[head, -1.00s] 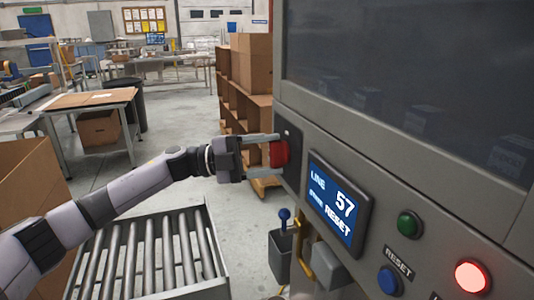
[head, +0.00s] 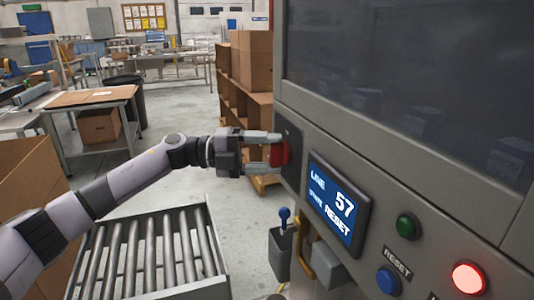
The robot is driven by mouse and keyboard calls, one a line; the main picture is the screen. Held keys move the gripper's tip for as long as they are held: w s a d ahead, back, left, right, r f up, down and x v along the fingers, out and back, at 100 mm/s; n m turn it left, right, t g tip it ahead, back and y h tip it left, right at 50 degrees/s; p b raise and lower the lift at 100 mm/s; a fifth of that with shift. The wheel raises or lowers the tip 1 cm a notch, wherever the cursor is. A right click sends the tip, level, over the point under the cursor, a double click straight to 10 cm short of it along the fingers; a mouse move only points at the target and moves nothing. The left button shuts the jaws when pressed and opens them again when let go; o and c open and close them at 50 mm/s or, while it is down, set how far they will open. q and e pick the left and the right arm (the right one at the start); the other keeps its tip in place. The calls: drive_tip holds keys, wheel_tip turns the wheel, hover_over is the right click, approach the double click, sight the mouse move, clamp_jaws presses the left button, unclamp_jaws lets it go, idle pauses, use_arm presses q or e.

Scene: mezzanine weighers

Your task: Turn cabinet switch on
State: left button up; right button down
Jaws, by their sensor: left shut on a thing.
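The cabinet (head: 330,112) is a large grey housing with a dark window, filling the right half of the head view. Its red switch handle (head: 280,154) sticks out from a dark plate (head: 291,157) at the left end of the front panel. My left gripper (head: 275,153) reaches in from the left and is shut on the red switch handle, one finger above it and one below. The fingers partly hide the handle. My right gripper is not in view.
A roller conveyor (head: 150,250) lies below my left arm. Shelving with cardboard boxes (head: 250,65) stands behind.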

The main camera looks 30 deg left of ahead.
use_arm(q)
drive_tip(key=o, duration=1.1)
drive_tip(key=shift+c, duration=0.2)
drive_tip(key=b+v, duration=0.1)
drive_tip(key=v, duration=0.6)
drive_tip(key=shift+b, duration=0.3)
drive_tip(key=shift+s+a, duration=0.1)
drive_tip(key=shift+a, duration=0.05)
